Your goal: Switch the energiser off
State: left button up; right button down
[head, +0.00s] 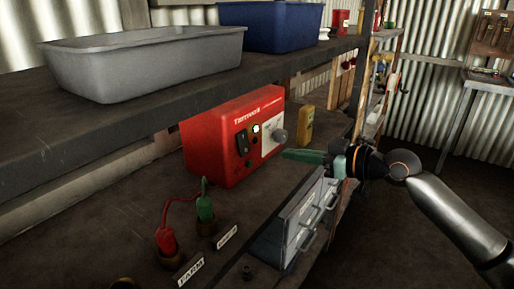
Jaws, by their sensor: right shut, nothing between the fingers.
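The energiser (210,145) is a red box on the lower shelf, left of the middle. Which way the rocker is set is too small to tell. My right gripper (288,154) comes in from the right with green fingers shut and empty. In the picture, its tips lie just right of the energiser, below the knob, and appear apart from it. My left gripper is not in view.
A grey tub (150,65) and a blue bin (268,28) stand on the upper shelf. Red (166,240) and green (205,209) clamps stand at front left. A grey drawer unit (290,222) lies below my gripper. A yellow object (306,122) stands beyond the energiser.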

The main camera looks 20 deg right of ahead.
aim_at(246, 149)
pick_arm(q)
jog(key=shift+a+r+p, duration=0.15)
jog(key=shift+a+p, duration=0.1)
jog(key=shift+p, duration=0.2)
pick_arm(e)
jog(key=x, duration=0.9)
jog(key=shift+w+a, duration=0.15)
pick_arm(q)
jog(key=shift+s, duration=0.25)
pick_arm(e)
jog(key=shift+w+a+f, duration=0.15)
jog(key=shift+w+a, duration=0.15)
jog(key=shift+w, duration=0.1)
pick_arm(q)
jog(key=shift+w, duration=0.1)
pick_arm(e)
jog(key=shift+f, duration=0.1)
